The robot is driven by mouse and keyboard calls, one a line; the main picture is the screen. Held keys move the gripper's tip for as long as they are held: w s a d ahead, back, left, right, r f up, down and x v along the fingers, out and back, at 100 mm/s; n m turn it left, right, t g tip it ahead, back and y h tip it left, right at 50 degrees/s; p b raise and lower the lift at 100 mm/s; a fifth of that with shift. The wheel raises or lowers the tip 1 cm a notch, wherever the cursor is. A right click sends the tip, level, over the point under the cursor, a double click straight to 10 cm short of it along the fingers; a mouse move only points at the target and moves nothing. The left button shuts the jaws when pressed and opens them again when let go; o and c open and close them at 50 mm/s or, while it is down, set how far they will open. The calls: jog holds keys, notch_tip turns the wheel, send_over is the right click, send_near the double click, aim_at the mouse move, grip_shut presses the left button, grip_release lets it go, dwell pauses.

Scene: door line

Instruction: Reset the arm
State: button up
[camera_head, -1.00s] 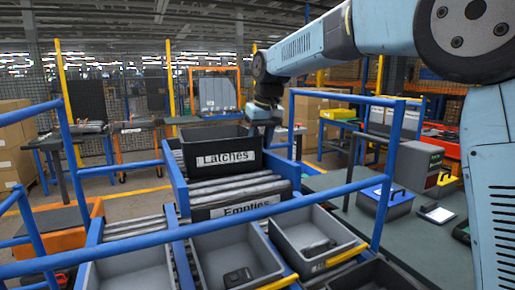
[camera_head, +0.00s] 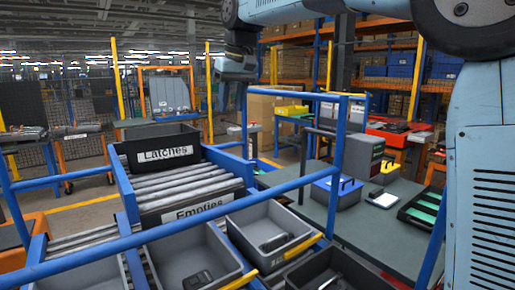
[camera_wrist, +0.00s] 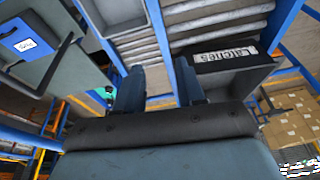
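My gripper (camera_wrist: 158,82) shows two dark blue fingers held apart in the wrist view, with nothing between them. In the head view my gripper (camera_head: 236,70) hangs in the air at upper middle, right of and above the dark bin labelled Latches (camera_head: 158,152). My arm bends down to it from the upper right. The Latches bin sits on the roller conveyor (camera_head: 185,184). The fingertips are too small to make out in the head view.
Blue rails (camera_head: 190,222) cross in front of the conveyor. Grey bins (camera_head: 275,232) with dark parts stand nearer. On the right, a green-grey table (camera_head: 385,235) holds a blue box (camera_head: 338,190) and a grey case (camera_head: 362,158). Shelving stands behind; air around the gripper looks clear.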

jog(key=s+d+f+m+t, duration=0.15)
jog(key=s+d, duration=0.35)
jog(key=d, duration=0.6)
jog(key=s+d+f+m, duration=0.2)
jog(key=s+d+f, duration=0.15)
jog(key=d, duration=0.75)
jog(key=s+d+f+m+t+h, duration=0.1)
jog(key=s+d+f+m+h, duration=0.1)
jog(key=s+d+f, duration=1.1)
jog(key=s+m, duration=0.1)
jog(key=s, duration=0.2)
jog(key=shift+m+t, duration=0.35)
jog(key=shift+a, duration=0.1)
